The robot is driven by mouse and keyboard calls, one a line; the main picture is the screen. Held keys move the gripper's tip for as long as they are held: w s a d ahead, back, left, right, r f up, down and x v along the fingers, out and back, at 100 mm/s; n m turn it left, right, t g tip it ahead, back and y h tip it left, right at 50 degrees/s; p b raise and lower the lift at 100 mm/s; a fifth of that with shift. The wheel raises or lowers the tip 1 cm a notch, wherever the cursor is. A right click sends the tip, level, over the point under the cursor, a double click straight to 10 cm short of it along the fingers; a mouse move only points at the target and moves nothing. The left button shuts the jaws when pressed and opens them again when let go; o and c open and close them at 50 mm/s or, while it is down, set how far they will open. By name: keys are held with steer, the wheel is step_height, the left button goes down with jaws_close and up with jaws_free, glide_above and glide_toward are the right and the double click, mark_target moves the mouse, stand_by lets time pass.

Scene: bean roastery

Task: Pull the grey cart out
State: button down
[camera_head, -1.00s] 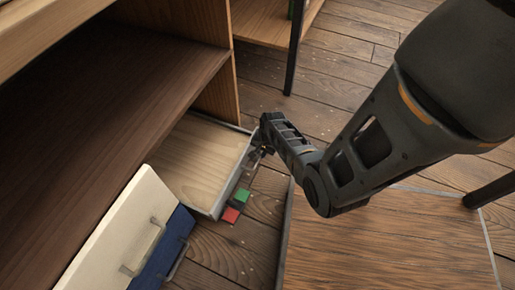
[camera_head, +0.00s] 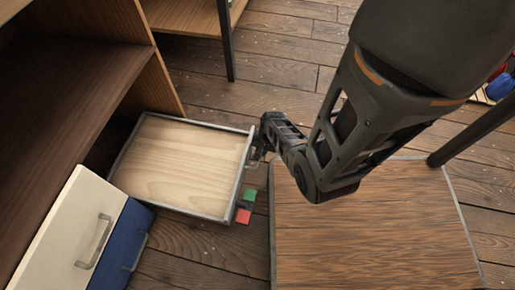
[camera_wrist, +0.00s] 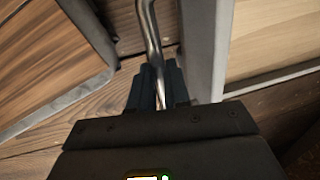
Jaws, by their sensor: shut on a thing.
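The grey cart (camera_head: 236,180) is a low tray with a grey rim and a pale wooden floor. It stands on the floor, far out from under the brown shelf, and it is empty. My gripper (camera_head: 258,152) is at the cart's right side, shut on its handle. In the wrist view, the fingers of my gripper (camera_wrist: 158,78) are around the curved metal handle (camera_wrist: 151,28), beside the cart's grey wall (camera_wrist: 203,45). The fingertips are partly hidden by the arm in the head view.
A cream front (camera_head: 62,235) and a blue front (camera_head: 125,240) with handles stand left of the cart. A wooden-topped platform (camera_head: 370,230) stands close on the right. A dark post (camera_head: 227,45) rises behind.

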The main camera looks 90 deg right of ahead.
steer(key=shift+s, duration=0.1)
steer(key=c, duration=1.1)
jaws_free()
step_height(320, 180, up, 8)
steer(key=s+p, duration=0.1)
steer(key=p, duration=0.3)
steer(key=shift+s+a+f, duration=0.15)
steer(key=shift+a, duration=0.05)
